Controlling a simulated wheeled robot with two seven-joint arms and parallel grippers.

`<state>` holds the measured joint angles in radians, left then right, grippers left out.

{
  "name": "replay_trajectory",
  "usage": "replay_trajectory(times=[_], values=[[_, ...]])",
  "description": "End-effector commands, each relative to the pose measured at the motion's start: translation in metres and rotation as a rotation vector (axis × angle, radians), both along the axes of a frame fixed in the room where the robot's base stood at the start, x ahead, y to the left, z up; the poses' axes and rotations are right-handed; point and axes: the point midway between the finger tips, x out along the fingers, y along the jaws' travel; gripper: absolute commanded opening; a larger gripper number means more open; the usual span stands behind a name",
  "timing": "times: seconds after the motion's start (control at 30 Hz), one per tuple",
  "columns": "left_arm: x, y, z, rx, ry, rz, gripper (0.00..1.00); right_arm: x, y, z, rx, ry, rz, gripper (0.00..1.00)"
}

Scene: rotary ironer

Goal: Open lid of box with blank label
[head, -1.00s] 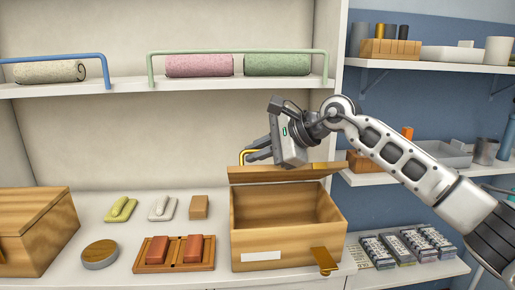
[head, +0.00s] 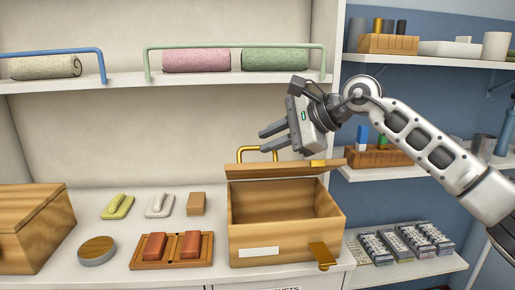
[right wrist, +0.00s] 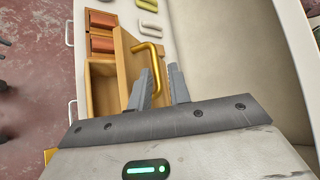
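The wooden box with a blank white label (head: 258,252) on its front stands on the counter in the head view. Its lid (head: 282,168) is raised and tilted back, and the inside looks empty. A brass handle (head: 257,151) stands on the lid, and it also shows in the right wrist view (right wrist: 149,46). My left gripper is not in view.
A second wooden box (head: 32,228) stands at the left. A tray with two red blocks (head: 172,263), a round wooden disc (head: 97,250) and small brushes lie on the counter. A shelf with rolled towels (head: 197,60) is above; shelves (head: 392,172) are at the right.

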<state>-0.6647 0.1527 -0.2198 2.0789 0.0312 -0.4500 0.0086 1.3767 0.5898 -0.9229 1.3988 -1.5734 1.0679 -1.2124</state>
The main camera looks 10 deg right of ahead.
Motion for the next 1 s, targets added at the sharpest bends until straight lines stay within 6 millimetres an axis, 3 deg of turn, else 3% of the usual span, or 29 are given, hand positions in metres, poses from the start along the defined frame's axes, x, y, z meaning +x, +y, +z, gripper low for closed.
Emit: replay_trajectory(times=[0.2,0.4,0.6,1.0], values=[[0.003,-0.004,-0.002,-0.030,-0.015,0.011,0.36,-0.026,-0.041,0.028,0.000,-0.006,-0.004,0.19],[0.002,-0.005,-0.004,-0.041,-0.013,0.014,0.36,-0.045,-0.067,0.048,0.001,-0.004,-0.002,0.19],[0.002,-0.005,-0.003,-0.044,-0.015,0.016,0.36,-0.055,-0.079,0.058,0.000,-0.001,0.000,0.19],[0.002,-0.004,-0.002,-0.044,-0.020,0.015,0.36,-0.056,-0.081,0.060,0.000,-0.001,0.001,0.19]])
